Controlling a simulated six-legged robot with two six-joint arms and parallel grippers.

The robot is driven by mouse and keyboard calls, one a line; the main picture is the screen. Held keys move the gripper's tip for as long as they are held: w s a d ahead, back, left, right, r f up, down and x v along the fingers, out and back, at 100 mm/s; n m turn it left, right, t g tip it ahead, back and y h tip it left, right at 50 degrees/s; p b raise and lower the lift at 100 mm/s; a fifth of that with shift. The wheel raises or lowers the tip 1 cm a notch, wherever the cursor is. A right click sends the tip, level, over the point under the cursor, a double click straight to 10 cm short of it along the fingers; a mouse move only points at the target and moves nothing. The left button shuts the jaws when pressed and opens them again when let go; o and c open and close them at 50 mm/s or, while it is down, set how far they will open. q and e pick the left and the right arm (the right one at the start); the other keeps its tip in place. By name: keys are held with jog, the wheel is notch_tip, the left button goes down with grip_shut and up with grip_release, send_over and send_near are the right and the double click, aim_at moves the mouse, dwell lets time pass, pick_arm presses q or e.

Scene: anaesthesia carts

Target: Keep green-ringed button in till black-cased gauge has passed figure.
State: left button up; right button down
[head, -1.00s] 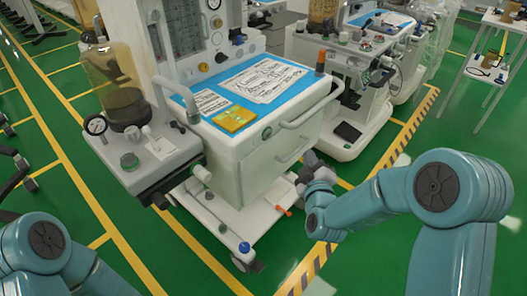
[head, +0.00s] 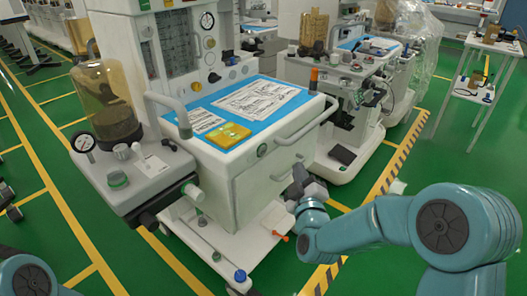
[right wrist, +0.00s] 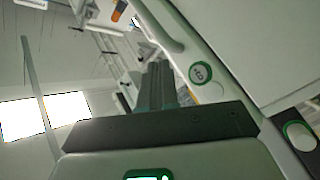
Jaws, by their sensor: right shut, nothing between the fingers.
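My left gripper is out of view.
Another dark-rimmed gauge (head: 207,20) is on the upper panel. Green floor is free at front left.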

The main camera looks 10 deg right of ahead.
aim_at(263, 151)
jog(key=w+a+p, duration=0.1)
jog(key=w+a, duration=0.4)
jog(key=w, duration=0.1)
jog(key=shift+w, duration=0.2)
jog(key=shift+a, duration=0.1)
jog(key=shift+w, duration=0.1)
dwell(1.8)
jog(key=shift+w+a, duration=0.2)
jog(key=shift+a, duration=0.05)
jog(key=shift+w+a, duration=0.3)
jog(key=shift+w, duration=0.05)
dwell(0.8)
dwell(2.9)
jog(key=shift+s+d+b, duration=0.55)
jog(key=shift+s, duration=0.1)
